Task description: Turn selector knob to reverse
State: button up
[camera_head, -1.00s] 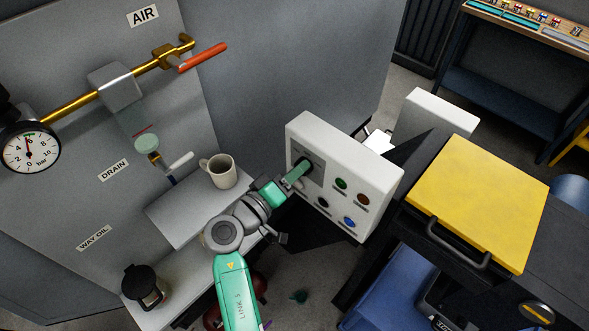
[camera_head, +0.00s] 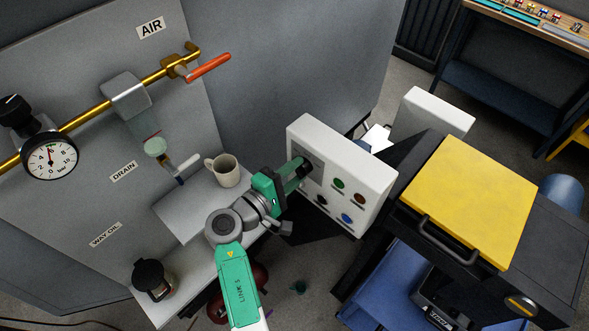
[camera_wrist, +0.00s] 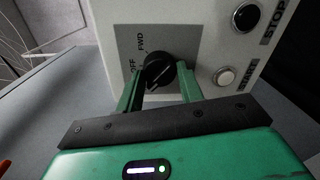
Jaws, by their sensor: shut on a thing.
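The selector knob (camera_wrist: 158,70) is black and round, on a grey plate of the white control box (camera_head: 369,168). In the wrist view the labels FWD and OFF show to its left; any further label is hidden, and I cannot tell clearly which mark the knob points to. My gripper (camera_wrist: 160,86) has its green fingers on either side of the knob and is shut on it. In the head view my gripper (camera_head: 297,169) reaches the left part of the box face and mostly covers the knob.
The box also carries a STOP button (camera_wrist: 245,17), a START button (camera_wrist: 225,76) and several coloured buttons. A yellow-lidded machine (camera_head: 470,200) stands right of the box.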

jog(key=shift+r+n, duration=0.1)
jog(key=shift+n, duration=0.2)
dwell(0.4)
jog(key=o, duration=1)
jog(key=shift+a, duration=0.1)
jog(key=v, duration=0.7)
jog(key=shift+s+a, duration=0.2)
jog(key=shift+s, duration=0.05)
